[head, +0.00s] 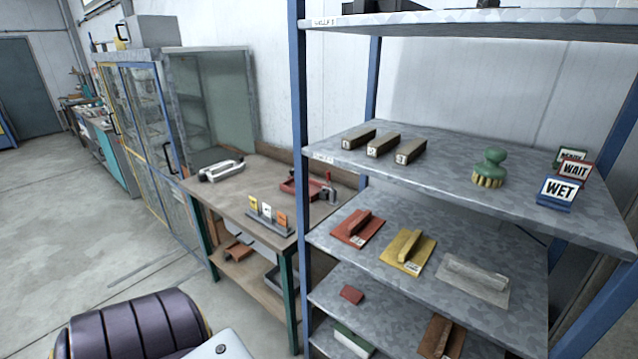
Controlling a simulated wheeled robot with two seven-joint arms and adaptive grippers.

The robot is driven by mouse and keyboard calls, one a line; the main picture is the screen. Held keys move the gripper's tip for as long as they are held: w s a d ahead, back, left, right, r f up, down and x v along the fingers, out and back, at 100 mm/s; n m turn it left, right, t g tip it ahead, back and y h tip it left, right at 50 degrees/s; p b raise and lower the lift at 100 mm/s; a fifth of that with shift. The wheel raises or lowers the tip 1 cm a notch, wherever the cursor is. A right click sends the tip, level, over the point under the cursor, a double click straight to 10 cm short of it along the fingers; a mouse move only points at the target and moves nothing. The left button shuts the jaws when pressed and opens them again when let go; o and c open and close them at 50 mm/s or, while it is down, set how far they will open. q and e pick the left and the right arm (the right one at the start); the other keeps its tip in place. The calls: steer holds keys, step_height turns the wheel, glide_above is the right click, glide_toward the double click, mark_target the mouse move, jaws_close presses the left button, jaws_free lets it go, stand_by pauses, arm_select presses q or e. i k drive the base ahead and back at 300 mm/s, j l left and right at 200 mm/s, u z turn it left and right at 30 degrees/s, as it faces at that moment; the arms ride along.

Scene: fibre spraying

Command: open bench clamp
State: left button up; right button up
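The workbench (238,196) has a wooden top and green legs and stands left of the shelf rack. At its right end, near the rack post, a small dark and red clamp-like device (329,191) stands beside a red tray-like frame (297,187). It is too small to tell whether its jaws are open or shut. A pale metal fixture (221,170) lies at the far left of the bench top. Neither of my grippers shows in the head view.
A blue-posted rack (301,120) with grey shelves stands close on the right, holding numbered blocks (383,145), a green brush (490,167), WET and WAIT signs (558,192) and coloured floats (408,252). Colour cards (267,212) stand at the bench's front edge. Floor (60,240) at left is clear.

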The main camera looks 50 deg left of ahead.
mark_target(328, 174)
steer(key=i+u, duration=0.1)
steer(key=u, duration=0.3)
steer(key=i+u, duration=0.1)
steer(key=u, duration=0.25)
steer(key=i+u, duration=0.1)
steer(key=u, duration=0.3)
steer(key=i+u, duration=0.1)
steer(key=u, duration=0.3)
steer(key=l, duration=0.1)
